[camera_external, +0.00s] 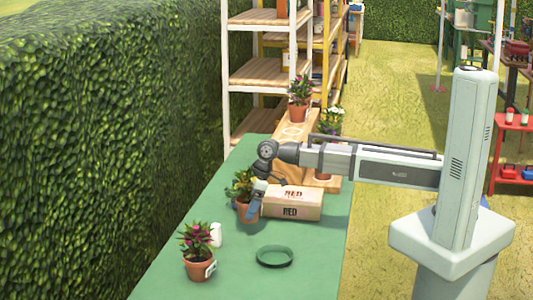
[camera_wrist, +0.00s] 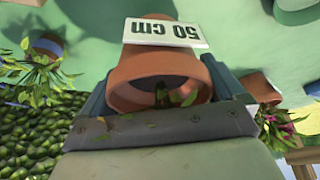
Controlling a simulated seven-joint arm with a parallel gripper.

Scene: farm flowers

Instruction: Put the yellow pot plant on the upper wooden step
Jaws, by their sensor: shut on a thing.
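My gripper (camera_external: 259,191) is shut on a terracotta pot (camera_external: 248,212) with a leafy plant above it, left of the cardboard box. Its flower colour is hard to tell. In the wrist view the pot (camera_wrist: 158,72) sits between the fingers, with a white "50 CM" tag on it. I cannot tell whether the pot touches the table. The wooden steps (camera_external: 293,132) stand at the table's far end. A pink-flowered pot plant (camera_external: 299,110) is on the upper step. A pot plant with pale flowers (camera_external: 331,122) stands right of it, partly hidden by my arm.
A cardboard box marked RED (camera_external: 290,212) lies just right of the held pot. A pink-flowered pot plant (camera_external: 198,266) and a green round dish (camera_external: 275,263) are at the near end of the green table (camera_external: 240,285). A hedge (camera_external: 100,150) runs along the left.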

